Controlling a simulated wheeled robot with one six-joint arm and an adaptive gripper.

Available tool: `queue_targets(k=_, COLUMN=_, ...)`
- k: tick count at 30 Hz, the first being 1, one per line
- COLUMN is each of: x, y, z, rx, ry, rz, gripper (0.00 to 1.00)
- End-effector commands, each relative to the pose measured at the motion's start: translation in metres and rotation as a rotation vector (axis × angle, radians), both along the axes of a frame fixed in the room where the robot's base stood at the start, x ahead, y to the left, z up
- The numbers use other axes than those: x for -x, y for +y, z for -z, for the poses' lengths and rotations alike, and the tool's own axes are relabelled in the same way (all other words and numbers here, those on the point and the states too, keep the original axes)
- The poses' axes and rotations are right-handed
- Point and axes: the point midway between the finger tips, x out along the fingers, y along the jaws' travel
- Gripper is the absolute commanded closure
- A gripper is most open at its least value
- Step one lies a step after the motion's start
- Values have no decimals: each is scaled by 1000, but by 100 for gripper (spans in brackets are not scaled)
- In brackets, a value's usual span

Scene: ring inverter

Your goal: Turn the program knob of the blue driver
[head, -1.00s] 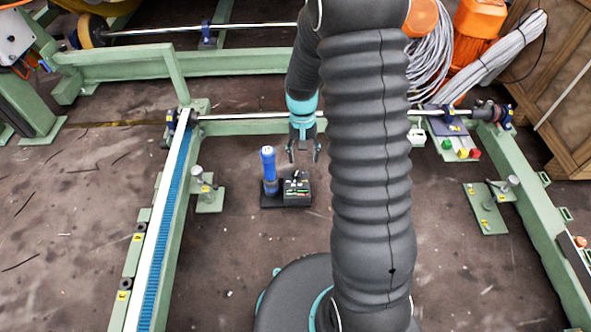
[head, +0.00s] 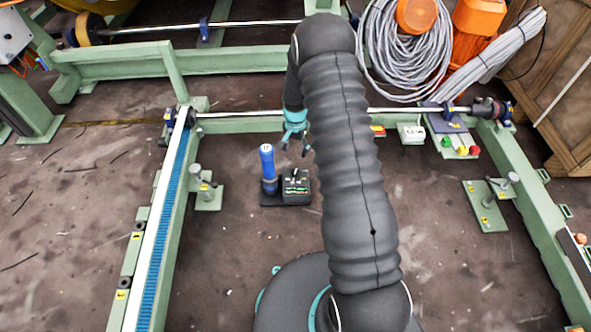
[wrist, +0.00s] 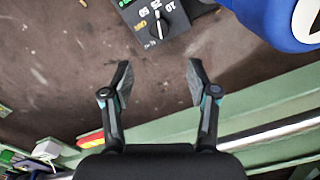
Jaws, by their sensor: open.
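The blue driver (head: 267,165) stands upright on a black base on the floor. Beside it to the right is a black box with a white-marked program knob (head: 296,174). In the wrist view, the program knob (wrist: 159,20) shows at the top edge, ringed by printed numbers, and part of the blue driver (wrist: 275,18) fills the top right corner. My gripper (head: 295,147) is just behind the box in the head view. In the wrist view, my gripper (wrist: 158,85) has its fingers spread with nothing between them, apart from the knob.
A green rail frame (head: 240,124) runs behind the driver, and a blue-toothed rail (head: 165,225) stands to its left. Grey coiled cables (head: 410,65) and an orange motor lie at the back right.

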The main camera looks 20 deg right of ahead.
Motion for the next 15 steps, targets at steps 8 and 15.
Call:
queue_targets(k=8, x=1, y=0, z=51, rx=-1, ry=4, rz=-2, gripper=41)
queue_targets(k=15, x=1, y=0, z=94, rx=-1, ry=4, rz=-2, gripper=41)
